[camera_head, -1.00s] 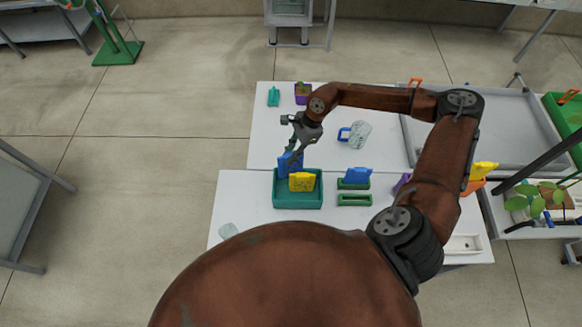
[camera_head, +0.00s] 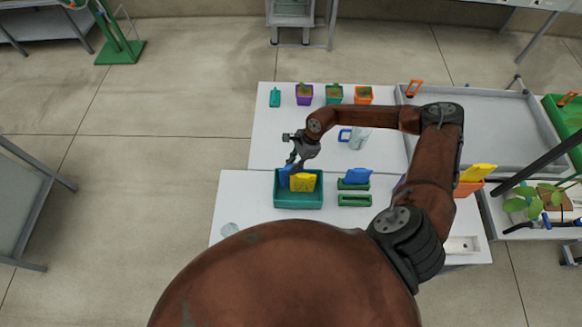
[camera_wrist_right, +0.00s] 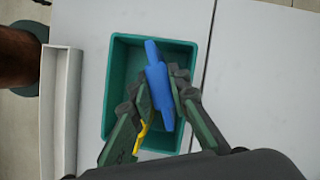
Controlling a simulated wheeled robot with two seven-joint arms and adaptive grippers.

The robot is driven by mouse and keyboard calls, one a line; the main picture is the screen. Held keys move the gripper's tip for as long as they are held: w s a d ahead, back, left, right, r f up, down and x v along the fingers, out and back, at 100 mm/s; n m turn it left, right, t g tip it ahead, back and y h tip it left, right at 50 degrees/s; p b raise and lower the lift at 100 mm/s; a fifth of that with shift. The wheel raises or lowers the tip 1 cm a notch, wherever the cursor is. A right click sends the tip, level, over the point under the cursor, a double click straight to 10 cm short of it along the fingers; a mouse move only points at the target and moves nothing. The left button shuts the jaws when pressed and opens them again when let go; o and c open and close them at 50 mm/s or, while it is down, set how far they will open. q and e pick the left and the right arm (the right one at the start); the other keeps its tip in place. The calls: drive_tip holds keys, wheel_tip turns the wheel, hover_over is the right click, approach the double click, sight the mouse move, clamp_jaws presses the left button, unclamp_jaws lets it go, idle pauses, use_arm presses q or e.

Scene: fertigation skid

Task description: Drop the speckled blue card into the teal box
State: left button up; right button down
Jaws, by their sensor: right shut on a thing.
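The teal box (camera_head: 298,201) stands on the near white table. My right gripper (camera_head: 293,163) points down over its back left part and is shut on a blue card (camera_head: 284,176). The card's lower part is hidden behind the yellow card, so I cannot tell whether it touches the box floor. In the right wrist view the blue card (camera_wrist_right: 158,84) is between the fingers, inside the outline of the teal box (camera_wrist_right: 119,72). No speckles can be made out at this size. A yellow card (camera_head: 302,182) stands in the box, in front of the blue one. My left gripper is not in view.
A second blue card (camera_head: 357,175) stands in a green holder right of the box, with an empty green holder (camera_head: 354,200) in front. A clear jug (camera_head: 359,138) and several small pots are behind. A yellow card (camera_head: 478,172) stands in an orange container at right.

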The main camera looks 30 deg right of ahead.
drive_tip(key=shift+f+b, duration=0.45)
drive_tip(key=shift+f, duration=0.15)
drive_tip(key=c, duration=2.1)
unclamp_jaws()
drive_tip(key=shift+r, duration=0.1)
drive_tip(key=shift+r+p, duration=0.15)
drive_tip(key=shift+p, duration=0.15)
drive_tip(key=shift+r+p, duration=0.4)
drive_tip(key=shift+r, duration=0.05)
drive_tip(key=b+v, duration=0.3)
drive_tip(key=v, duration=0.9)
drive_tip(key=shift+a, duration=0.1)
